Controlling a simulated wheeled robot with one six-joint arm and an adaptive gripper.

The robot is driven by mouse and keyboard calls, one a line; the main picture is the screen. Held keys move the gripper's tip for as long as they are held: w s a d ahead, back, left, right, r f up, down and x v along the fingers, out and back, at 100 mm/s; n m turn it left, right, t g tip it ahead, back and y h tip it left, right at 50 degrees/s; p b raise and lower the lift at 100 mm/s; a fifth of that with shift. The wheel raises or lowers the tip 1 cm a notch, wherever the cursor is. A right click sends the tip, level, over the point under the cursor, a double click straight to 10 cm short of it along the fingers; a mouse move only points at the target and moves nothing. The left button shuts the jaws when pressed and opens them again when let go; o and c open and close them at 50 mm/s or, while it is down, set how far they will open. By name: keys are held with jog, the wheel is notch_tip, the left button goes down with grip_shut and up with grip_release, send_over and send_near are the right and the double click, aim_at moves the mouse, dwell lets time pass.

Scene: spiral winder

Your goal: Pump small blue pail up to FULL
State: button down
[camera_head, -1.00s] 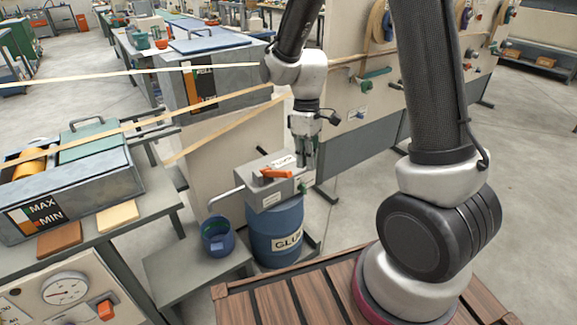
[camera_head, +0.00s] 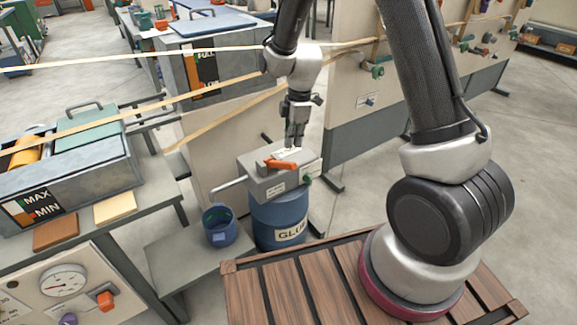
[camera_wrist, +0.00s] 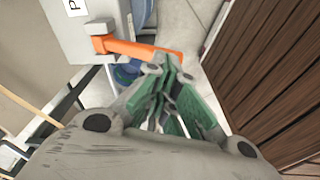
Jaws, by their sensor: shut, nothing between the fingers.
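The small blue pail (camera_head: 219,233) stands upright on a low grey stand under the grey pump box's spout (camera_head: 228,187); its fill level is not readable. The pump box (camera_head: 300,178) sits on top of a blue glue drum (camera_head: 278,225). An orange lever (camera_head: 280,164) lies across the box. My gripper (camera_head: 294,146) is shut and empty, just behind and to the right of the lever. In the wrist view my fingertips (camera_wrist: 172,66) are close to the free end of the lever (camera_wrist: 140,47); contact cannot be told. The pail (camera_wrist: 124,74) is partly hidden there.
A bench with a grey MAX/MIN tank (camera_head: 85,190) stands on the left. Tan strips (camera_head: 120,117) run across the space behind the pump. A slatted wooden deck (camera_head: 300,285) lies in front. A grey machine panel (camera_head: 375,125) rises behind, to the right.

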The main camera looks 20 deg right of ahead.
aim_at(291, 168)
jog(key=shift+a+f, duration=0.2)
jog(key=shift+f, duration=1.55)
jog(key=shift+a+f, duration=0.15)
jog(key=shift+f, duration=1.55)
jog(key=shift+f, duration=2.2)
jog(key=d, duration=0.1)
jog(key=d+r, duration=0.1)
jog(key=d, duration=0.1)
